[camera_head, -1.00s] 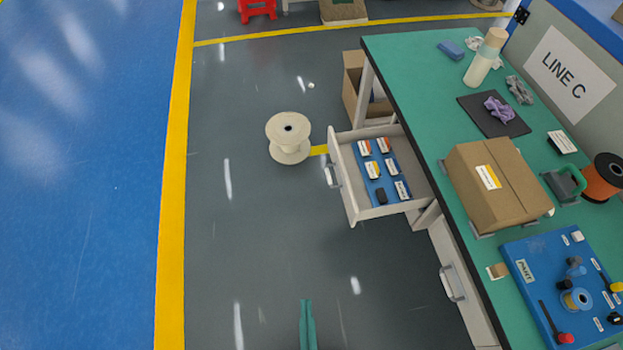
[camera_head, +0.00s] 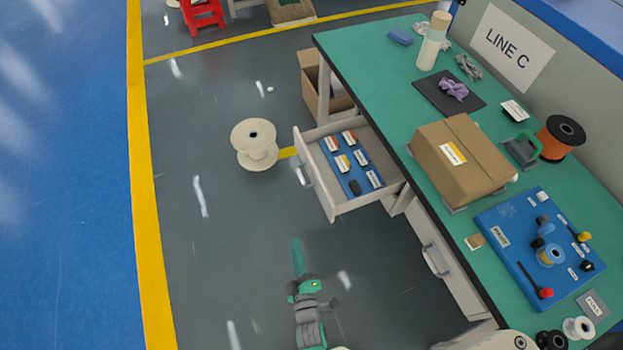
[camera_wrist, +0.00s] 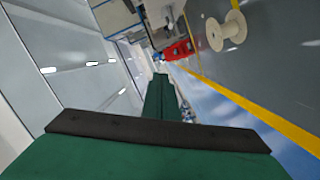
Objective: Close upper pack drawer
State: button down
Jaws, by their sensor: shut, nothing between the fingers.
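The upper pack drawer (camera_head: 331,211) is pulled out from under the green-topped bench, in the head view. Its handle (camera_head: 303,175) is on the left-facing front. Inside lies a blue insert (camera_head: 364,183) with several labelled small items. My gripper (camera_head: 297,243) is below and left of the drawer front in the picture, apart from it, over the grey floor. Its green fingers are shut and hold nothing. In the wrist view the shut fingers (camera_wrist: 160,95) point away from the camera; the drawer is not recognisable there.
The lower drawer with its handle (camera_head: 436,259) is closed under the bench (camera_head: 385,85). A cream spool (camera_head: 254,145) stands on the floor left of the open drawer. An open cardboard box (camera_head: 312,82) stands behind it. A cardboard carton (camera_head: 463,160) sits on the bench.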

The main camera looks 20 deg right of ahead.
jog(key=w+d+f+n, duration=0.1)
jog(key=w+d, duration=0.3)
jog(key=w, duration=0.4)
jog(key=w+d+n, duration=0.2)
jog(key=w+d, duration=0.3)
jog(key=w, duration=0.2)
jog(key=w+d+f+n+h, duration=0.1)
jog(key=w+d, duration=0.3)
jog(key=w, duration=0.4)
jog(key=shift+w+d+f+n+t, duration=0.3)
jog(key=shift+n, duration=0.3)
